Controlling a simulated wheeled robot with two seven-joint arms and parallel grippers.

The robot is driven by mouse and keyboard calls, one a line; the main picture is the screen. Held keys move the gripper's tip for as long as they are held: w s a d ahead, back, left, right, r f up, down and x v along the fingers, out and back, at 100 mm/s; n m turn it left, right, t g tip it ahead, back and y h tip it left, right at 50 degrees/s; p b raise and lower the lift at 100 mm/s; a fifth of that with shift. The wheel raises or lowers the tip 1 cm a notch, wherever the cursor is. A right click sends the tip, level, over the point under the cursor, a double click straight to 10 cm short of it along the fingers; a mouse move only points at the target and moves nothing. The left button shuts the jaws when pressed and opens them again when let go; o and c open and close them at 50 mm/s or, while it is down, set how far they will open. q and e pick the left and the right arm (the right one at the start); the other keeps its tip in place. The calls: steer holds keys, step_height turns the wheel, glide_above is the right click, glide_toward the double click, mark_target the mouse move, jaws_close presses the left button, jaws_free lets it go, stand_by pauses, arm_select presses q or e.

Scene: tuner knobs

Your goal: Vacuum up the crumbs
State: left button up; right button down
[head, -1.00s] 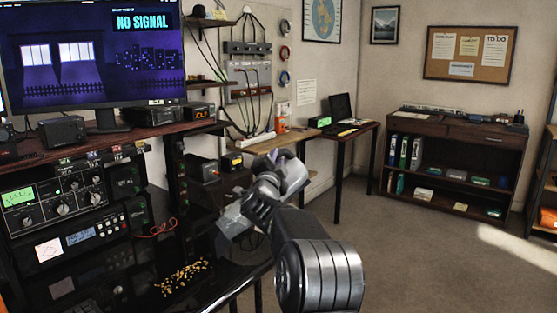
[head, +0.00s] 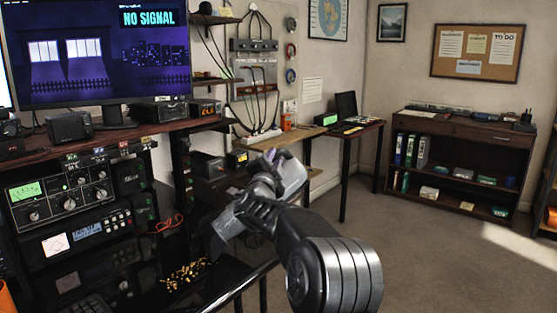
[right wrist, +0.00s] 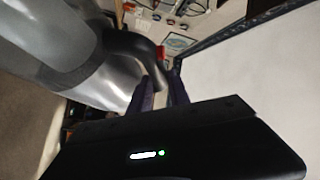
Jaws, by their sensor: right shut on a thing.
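The crumbs (head: 186,274) are a scattered patch of small yellow-brown bits on the dark, glossy lower desk surface. My right gripper (head: 262,213) is shut on a grey handheld vacuum (head: 229,226). The vacuum's wide end points down and left, just above and right of the crumbs in the picture. I cannot tell whether it touches the desk. In the right wrist view, the vacuum's silvery body (right wrist: 95,55) fills the upper left, and my right gripper's fingers (right wrist: 161,92) close around its dark handle. My left gripper is not in view.
A rack of radio gear (head: 62,200) stands left of the crumbs, with a red cable (head: 167,223) beside it. A monitor (head: 95,50) stands on the shelf above. The desk's front edge (head: 240,290) is close to the crumbs. Open floor (head: 440,260) lies to the right.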

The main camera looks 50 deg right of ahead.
steer(key=shift+a+r, duration=0.25)
steer(key=shift+a, duration=0.6)
steer(key=shift+a, duration=2.8)
steer(key=shift+w+a+b, duration=0.1)
steer(key=shift+a+b, duration=0.2)
steer(key=shift+a, duration=2.4)
step_height(320, 180, up, 8)
steer(key=p, duration=0.6)
